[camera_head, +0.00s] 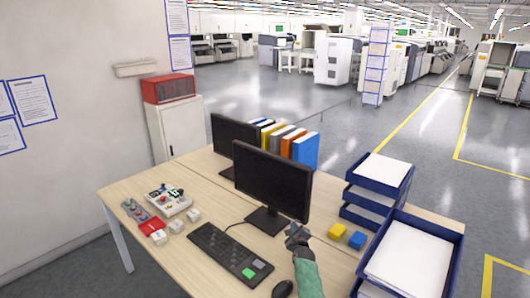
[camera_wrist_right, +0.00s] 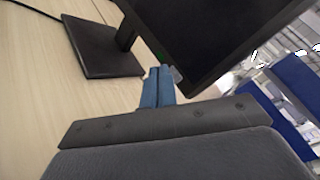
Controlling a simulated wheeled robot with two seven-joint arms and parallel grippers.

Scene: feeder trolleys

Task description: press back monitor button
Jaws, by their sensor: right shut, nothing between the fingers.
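Two black monitors stand on the wooden desk, both with dark screens. The front monitor (camera_head: 272,182) stands nearer to me, and the back monitor (camera_head: 235,138) stands behind it to the left, partly hidden by it. My right gripper (camera_head: 292,230) is shut and empty, by the lower right corner of the front monitor. In the right wrist view its blue fingertips (camera_wrist_right: 160,76) are together close to the bottom edge of the front monitor (camera_wrist_right: 215,45). I cannot tell whether they touch it. No button on the back monitor can be made out. My left gripper is not in view.
A keyboard (camera_head: 231,254) and a mouse (camera_head: 283,289) lie in front. Yellow and blue blocks sit right of my gripper, beside dark blue paper trays (camera_head: 455,236). Binders (camera_head: 306,150) stand behind the monitors. A control box (camera_head: 169,200) and small white-based buttons are at the left.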

